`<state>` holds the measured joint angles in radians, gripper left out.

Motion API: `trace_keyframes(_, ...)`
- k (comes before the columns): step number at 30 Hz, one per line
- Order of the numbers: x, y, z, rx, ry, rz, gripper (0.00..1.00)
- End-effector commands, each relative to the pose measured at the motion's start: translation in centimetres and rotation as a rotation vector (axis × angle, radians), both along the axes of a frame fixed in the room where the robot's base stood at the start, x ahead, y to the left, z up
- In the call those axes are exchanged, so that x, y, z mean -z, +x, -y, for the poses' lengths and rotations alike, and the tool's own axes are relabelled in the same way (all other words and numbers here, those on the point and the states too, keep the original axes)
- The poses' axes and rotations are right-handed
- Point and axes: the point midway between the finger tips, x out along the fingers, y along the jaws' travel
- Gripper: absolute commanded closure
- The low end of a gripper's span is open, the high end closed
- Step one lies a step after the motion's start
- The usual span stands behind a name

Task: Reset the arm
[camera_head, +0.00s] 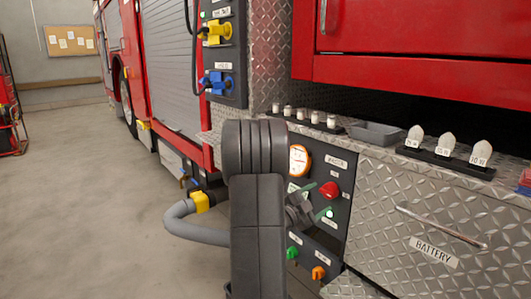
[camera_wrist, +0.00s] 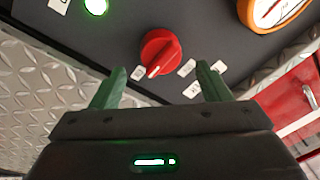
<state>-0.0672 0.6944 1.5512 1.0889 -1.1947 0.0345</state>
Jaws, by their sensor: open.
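My gripper (camera_head: 320,198) is in front of the dark control panel (camera_head: 337,232) on the red truck's side. In the wrist view, its two green fingers (camera_wrist: 160,72) are apart, with nothing between them. A red rotary knob (camera_wrist: 160,52) sits on the panel just beyond the fingertips, roughly centred between them. The knob also shows in the head view (camera_head: 329,190), just right of the upper finger. Its white pointer mark faces down in the wrist view. I cannot tell whether the fingers touch it. My arm hides the panel's left part.
A round gauge (camera_head: 299,160), a green button (camera_head: 292,252) and an orange knob (camera_head: 318,273) are on the panel. Above is a ledge with a grey tray (camera_head: 374,133) and labelled white tags (camera_head: 447,144). A "BATTERY" drawer handle (camera_head: 440,225) juts out at right. Floor at left is clear.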

Motion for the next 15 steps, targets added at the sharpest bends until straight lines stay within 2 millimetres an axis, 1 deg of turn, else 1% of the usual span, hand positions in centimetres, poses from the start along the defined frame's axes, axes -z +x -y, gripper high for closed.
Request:
trace_keyframes(1,-0.1,-0.6,-1.0,-0.005,-0.001,-0.002,0.3)
trace_keyframes(6,0.3,-2.7,-3.6,-0.005,-0.001,-0.002,0.3)
trace_keyframes(14,0.8,-5.6,-7.2,-0.004,-0.002,-0.002,0.3)
trace_keyframes(15,0.9,-5.7,-7.2,0.0,-0.001,0.001,0.3)
